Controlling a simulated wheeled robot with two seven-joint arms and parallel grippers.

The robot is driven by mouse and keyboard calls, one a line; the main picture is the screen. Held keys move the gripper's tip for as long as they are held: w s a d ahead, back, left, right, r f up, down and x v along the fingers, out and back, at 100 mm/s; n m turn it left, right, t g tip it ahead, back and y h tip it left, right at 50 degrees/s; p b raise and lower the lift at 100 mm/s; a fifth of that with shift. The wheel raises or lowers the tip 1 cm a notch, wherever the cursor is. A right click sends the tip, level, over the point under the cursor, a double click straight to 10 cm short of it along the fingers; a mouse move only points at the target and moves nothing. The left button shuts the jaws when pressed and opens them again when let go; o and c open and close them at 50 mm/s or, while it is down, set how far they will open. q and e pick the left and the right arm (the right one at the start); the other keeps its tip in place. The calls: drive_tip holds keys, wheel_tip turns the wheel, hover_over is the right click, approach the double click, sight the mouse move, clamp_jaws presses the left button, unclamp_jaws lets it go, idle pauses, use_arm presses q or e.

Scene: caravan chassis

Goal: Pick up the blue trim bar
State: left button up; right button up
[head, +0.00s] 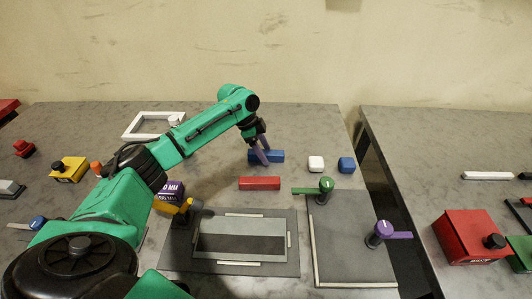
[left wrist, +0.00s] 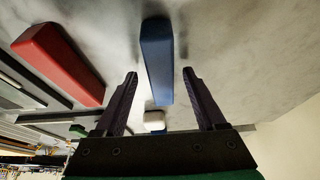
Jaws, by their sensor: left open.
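The blue trim bar (head: 271,156) lies on the grey table in the head view, behind the red bar (head: 259,183). My left gripper (head: 262,154) is over its left part, partly covering it. In the left wrist view the blue trim bar (left wrist: 157,62) stands lengthwise between the two open fingers of my left gripper (left wrist: 160,75). The fingers are apart on either side of it in the picture, and I see no clear contact. The red bar (left wrist: 58,62) lies to the left there. My right gripper does not show.
In front are a dark mat with a recessed plate (head: 285,255) and clamps with a green handle (head: 308,191) and a purple handle (head: 397,235). A gap separates the two tables.

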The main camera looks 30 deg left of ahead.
use_arm(q)
drive_tip(key=shift+f, duration=0.1)
drive_tip(key=shift+c, duration=0.3)
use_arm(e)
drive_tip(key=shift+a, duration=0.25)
use_arm(q)
drive_tip(key=shift+a, duration=0.1)
clamp_jaws()
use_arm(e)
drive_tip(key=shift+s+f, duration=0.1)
